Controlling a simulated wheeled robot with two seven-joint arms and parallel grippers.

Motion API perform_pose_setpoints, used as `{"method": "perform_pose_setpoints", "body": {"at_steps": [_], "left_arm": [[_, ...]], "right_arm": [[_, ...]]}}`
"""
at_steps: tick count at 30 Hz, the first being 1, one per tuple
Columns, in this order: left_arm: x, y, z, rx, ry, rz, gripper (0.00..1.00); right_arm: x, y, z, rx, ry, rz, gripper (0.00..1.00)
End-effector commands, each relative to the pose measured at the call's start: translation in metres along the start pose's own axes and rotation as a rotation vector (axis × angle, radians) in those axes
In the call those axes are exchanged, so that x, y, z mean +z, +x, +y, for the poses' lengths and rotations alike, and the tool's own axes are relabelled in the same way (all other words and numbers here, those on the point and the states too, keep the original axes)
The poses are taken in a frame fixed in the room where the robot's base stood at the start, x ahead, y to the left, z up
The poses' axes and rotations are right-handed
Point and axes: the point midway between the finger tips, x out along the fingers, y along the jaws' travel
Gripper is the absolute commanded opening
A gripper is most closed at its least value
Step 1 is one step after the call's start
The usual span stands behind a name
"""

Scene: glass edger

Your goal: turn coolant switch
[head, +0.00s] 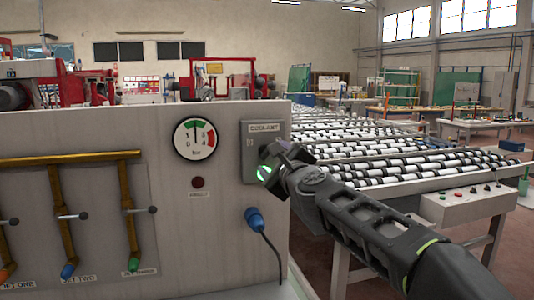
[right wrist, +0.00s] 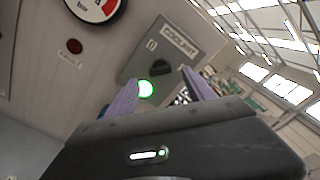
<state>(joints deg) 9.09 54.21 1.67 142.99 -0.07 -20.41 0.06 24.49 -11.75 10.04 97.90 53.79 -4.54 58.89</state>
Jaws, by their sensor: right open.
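The coolant switch box (head: 250,136) is a grey plate on the right end of the machine panel, partly hidden by my right gripper. In the right wrist view the box (right wrist: 185,38) reads COOLANT, with a 0 mark, a dark knob (right wrist: 161,70) and a lit green lamp (right wrist: 146,88). My right gripper (head: 268,163) is in front of the lower part of the box. In the right wrist view its two fingers (right wrist: 160,92) are apart, with the knob and lamp showing between them. I cannot tell whether they touch the knob. My left gripper is not in view.
A pressure gauge (head: 195,138) and a dark red lamp (head: 197,182) sit left of the box. A blue plug with a cable (head: 254,218) sticks out below it. Jet valves with levers (head: 68,216) stand at left. A roller conveyor (head: 400,165) runs behind my right arm.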

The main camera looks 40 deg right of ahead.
Motion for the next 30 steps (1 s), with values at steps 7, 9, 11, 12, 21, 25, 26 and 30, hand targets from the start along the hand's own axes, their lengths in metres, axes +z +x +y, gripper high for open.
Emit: {"method": "perform_pose_setpoints", "body": {"at_steps": [7, 9, 11, 12, 21, 25, 26, 30], "left_arm": [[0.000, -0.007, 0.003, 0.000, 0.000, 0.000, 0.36], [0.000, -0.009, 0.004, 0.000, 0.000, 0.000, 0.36], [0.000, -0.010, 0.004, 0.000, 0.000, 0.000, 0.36], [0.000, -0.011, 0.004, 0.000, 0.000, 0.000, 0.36], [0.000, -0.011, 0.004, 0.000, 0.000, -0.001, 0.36], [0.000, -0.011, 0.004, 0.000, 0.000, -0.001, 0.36], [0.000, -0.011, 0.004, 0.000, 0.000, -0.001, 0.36], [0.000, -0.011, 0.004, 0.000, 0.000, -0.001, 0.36]], "right_arm": [[0.000, 0.040, 0.000, 0.001, 0.001, 0.002, 0.62], [0.000, 0.049, -0.001, 0.001, 0.001, 0.002, 0.62], [0.000, 0.055, -0.001, 0.000, 0.001, 0.002, 0.62], [0.000, 0.058, -0.001, 0.000, 0.001, 0.002, 0.62], [-0.001, 0.062, 0.000, -0.001, 0.000, 0.001, 0.62], [-0.001, 0.061, 0.000, -0.001, 0.000, 0.001, 0.54], [-0.001, 0.061, 0.000, -0.001, 0.000, 0.001, 0.51], [-0.001, 0.061, 0.000, -0.001, 0.000, 0.001, 0.40]]}}
